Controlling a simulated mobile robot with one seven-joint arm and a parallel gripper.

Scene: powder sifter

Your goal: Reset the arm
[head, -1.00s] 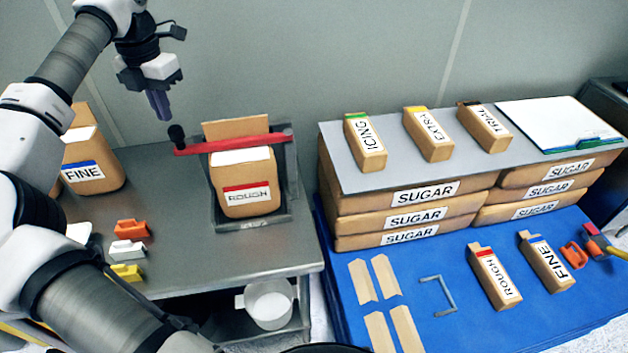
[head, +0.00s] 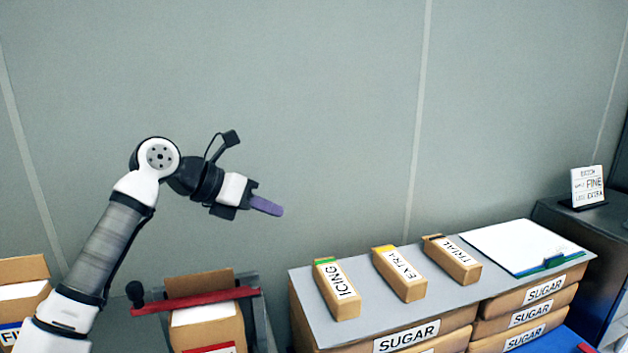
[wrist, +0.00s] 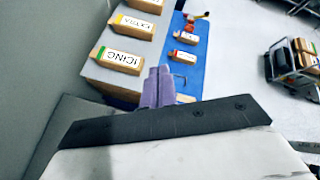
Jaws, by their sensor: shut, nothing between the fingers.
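My gripper (head: 267,206) is raised in the air in front of the grey wall, above and left of the shelf of sugar sacks. Its purple fingers point right and slightly down in the head view. In the wrist view the two fingers (wrist: 158,88) lie side by side, closed together with nothing between them. My gripper touches nothing. My arm is bent at a joint to the left of the gripper.
A grey board (head: 375,314) on stacked sugar sacks (head: 407,338) bears the ICING (head: 337,288), EXTRA (head: 399,273) and TRIAL (head: 452,260) packs and a clipboard (head: 522,244). A box with a red bar (head: 195,299) stands lower left. Space around the gripper is clear.

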